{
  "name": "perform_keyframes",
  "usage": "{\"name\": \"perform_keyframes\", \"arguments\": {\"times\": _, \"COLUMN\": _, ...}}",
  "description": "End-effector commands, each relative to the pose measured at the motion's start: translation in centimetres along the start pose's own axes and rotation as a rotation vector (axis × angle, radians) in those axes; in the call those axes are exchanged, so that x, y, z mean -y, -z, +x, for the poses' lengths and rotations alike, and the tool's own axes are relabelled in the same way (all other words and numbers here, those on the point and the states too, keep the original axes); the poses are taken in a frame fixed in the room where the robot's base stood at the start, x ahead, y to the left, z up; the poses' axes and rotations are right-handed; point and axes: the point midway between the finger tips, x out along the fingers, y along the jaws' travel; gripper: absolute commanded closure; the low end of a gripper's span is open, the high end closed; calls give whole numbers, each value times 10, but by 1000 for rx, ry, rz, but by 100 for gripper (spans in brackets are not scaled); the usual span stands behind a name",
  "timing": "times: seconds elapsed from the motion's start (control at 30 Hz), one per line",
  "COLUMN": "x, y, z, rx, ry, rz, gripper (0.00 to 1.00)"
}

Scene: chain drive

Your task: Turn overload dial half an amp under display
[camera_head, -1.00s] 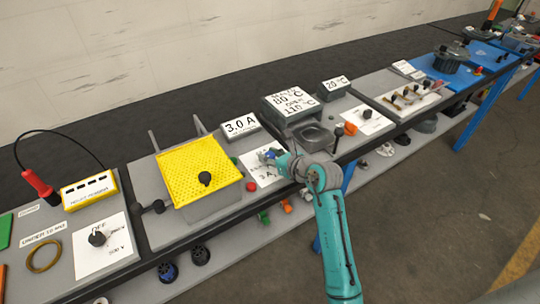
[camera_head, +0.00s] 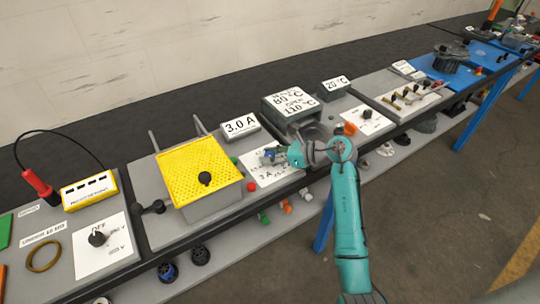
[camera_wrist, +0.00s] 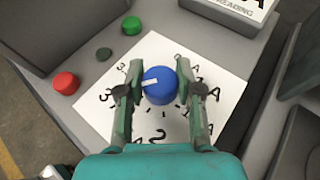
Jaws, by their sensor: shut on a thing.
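The overload dial is a blue knob (camera_wrist: 160,86) with a white pointer mark, on a white scale card (camera_wrist: 225,85). The mark points left and slightly down in the wrist view, toward the left-hand numerals. Some scale figures are hidden behind my fingers. My gripper (camera_wrist: 161,90) is shut on the knob, one finger on each side. In the head view my gripper (camera_head: 272,157) is over the card (camera_head: 252,166), and the knob is mostly hidden. The display (camera_head: 240,126) behind it reads 3.0 A.
A red button (camera_wrist: 66,83) and a green button (camera_wrist: 132,25) are left of the card. A yellow perforated guard (camera_head: 200,170) stands left of the dial. The bench front edge is close below the card.

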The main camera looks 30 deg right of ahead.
Motion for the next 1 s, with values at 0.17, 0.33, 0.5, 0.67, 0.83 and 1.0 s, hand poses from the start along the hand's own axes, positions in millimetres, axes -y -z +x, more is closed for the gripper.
{"name": "perform_keyframes", "arguments": {"times": 0.17, "x": 1, "y": 0, "z": 0, "rx": 0, "ry": -65, "rz": -28, "gripper": 100}}
{"name": "perform_keyframes", "arguments": {"times": 0.33, "x": 0, "y": 0, "z": 0, "rx": 0, "ry": -98, "rz": -40, "gripper": 100}}
{"name": "perform_keyframes", "arguments": {"times": 0.5, "x": 0, "y": 0, "z": 0, "rx": 0, "ry": -106, "rz": -44, "gripper": 100}}
{"name": "perform_keyframes", "arguments": {"times": 0.67, "x": 0, "y": 0, "z": 0, "rx": -1, "ry": -106, "rz": -44, "gripper": 100}}
{"name": "perform_keyframes", "arguments": {"times": 0.83, "x": 0, "y": 0, "z": 0, "rx": -1, "ry": -105, "rz": -43, "gripper": 50}}
{"name": "perform_keyframes", "arguments": {"times": 1.0, "x": 0, "y": 0, "z": 0, "rx": -1, "ry": -105, "rz": -43, "gripper": 39}}
